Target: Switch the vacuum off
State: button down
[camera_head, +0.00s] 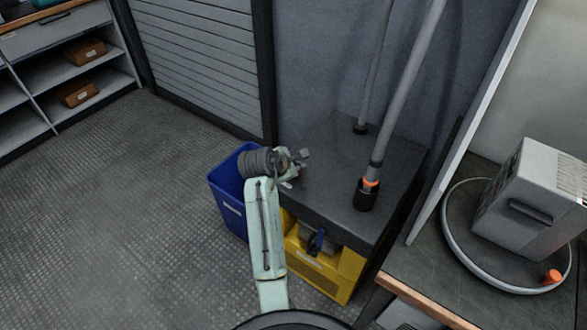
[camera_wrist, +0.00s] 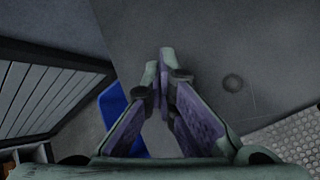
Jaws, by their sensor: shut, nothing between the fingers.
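A yellow machine (camera_head: 335,271), which looks like the vacuum, stands on the floor under a dark grey top (camera_head: 325,190). A blue and black handle or switch (camera_head: 316,242) shows on its front; its setting is too small to tell. My gripper (camera_head: 304,156) is over the left part of the grey top, above and behind the yellow front, apart from the blue part. In the wrist view my gripper (camera_wrist: 164,58) is shut and empty, its fingertips together in front of a plain grey surface. The yellow machine does not show in the wrist view.
A blue bin (camera_head: 228,205) stands left of the machine, close under my arm. Two grey poles rise from the top, one with an orange-ringed black foot (camera_head: 367,193). A bench with a grey box (camera_head: 533,200) is at right. The floor at left is clear.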

notch_tip(320, 180, up, 4)
jog(key=p, duration=0.4)
jog(key=shift+p, duration=0.3)
jog(key=shift+r, duration=1)
